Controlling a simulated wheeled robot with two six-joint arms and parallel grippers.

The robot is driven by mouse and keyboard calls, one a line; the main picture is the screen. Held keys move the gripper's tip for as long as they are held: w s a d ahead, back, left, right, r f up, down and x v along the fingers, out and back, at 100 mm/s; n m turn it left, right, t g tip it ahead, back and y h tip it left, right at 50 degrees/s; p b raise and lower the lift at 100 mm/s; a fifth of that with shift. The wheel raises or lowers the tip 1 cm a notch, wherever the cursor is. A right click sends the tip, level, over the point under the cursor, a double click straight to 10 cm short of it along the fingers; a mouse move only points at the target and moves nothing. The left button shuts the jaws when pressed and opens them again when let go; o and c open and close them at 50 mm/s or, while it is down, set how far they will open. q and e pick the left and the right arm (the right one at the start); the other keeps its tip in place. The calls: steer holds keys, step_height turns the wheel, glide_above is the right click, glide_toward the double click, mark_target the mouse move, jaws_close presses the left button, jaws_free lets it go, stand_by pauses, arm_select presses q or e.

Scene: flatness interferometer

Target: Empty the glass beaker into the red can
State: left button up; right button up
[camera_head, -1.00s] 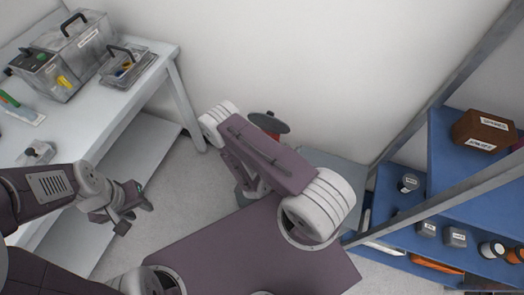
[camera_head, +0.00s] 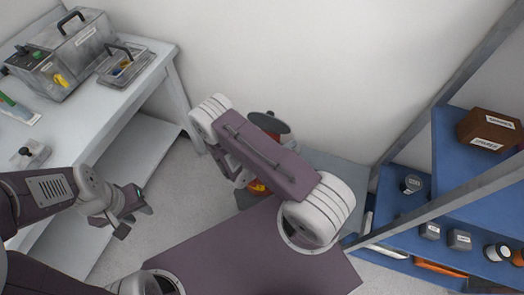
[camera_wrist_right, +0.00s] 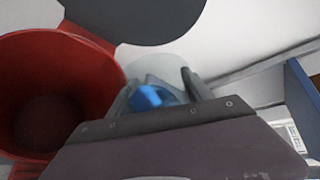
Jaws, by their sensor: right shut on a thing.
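The red can (camera_wrist_right: 82,50) stands open at the left of the right wrist view, its dark round lid (camera_wrist_right: 140,14) raised beside the mouth. In the head view the can (camera_head: 258,187) is mostly hidden behind my right arm; the lid (camera_head: 270,122) shows above it. My right gripper (camera_wrist_right: 160,95) is shut on the clear glass beaker (camera_wrist_right: 158,66), just right of the can's rim. Something blue (camera_wrist_right: 148,96) shows at the beaker, between the fingers. My right fingers are hidden in the head view. My left gripper (camera_head: 132,212) appears open and empty, beside the bench.
A light bench (camera_head: 150,85) at the left bears a grey case and a small tray (camera_head: 125,66). A blue shelf rack (camera_head: 430,195) with small containers and a brown box (camera_head: 488,130) stands at the right. A white wall is close behind the can.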

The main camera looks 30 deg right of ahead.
steer(key=shift+r+n, duration=0.25)
steer(key=shift+n, duration=0.05)
steer(key=shift+f+g+b, duration=0.2)
steer(key=shift+g+b, duration=0.1)
steer(key=shift+b, duration=0.15)
steer(key=shift+f+n+h, duration=0.1)
steer(key=shift+n+h, duration=0.2)
steer(key=shift+n, duration=0.1)
steer(key=shift+w+f+b, duration=0.1)
steer(key=shift+f+b, duration=0.05)
steer(key=shift+b, duration=0.35)
steer(key=shift+w+n, duration=0.1)
steer(key=shift+n, duration=0.2)
steer(key=shift+w+a+r+n+g+h+b, duration=0.35)
steer(key=shift+w+r+n+g+b, duration=0.15)
steer(key=shift+w+b, duration=0.1)
steer(key=shift+n+h, duration=0.25)
steer(key=shift+n, duration=0.15)
steer(key=shift+r+p, duration=1.8)
steer(key=shift+r, duration=0.45)
steer(key=shift+s+r+p, duration=0.2)
steer(key=shift+r+p, duration=0.65)
steer(key=shift+r, duration=0.3)
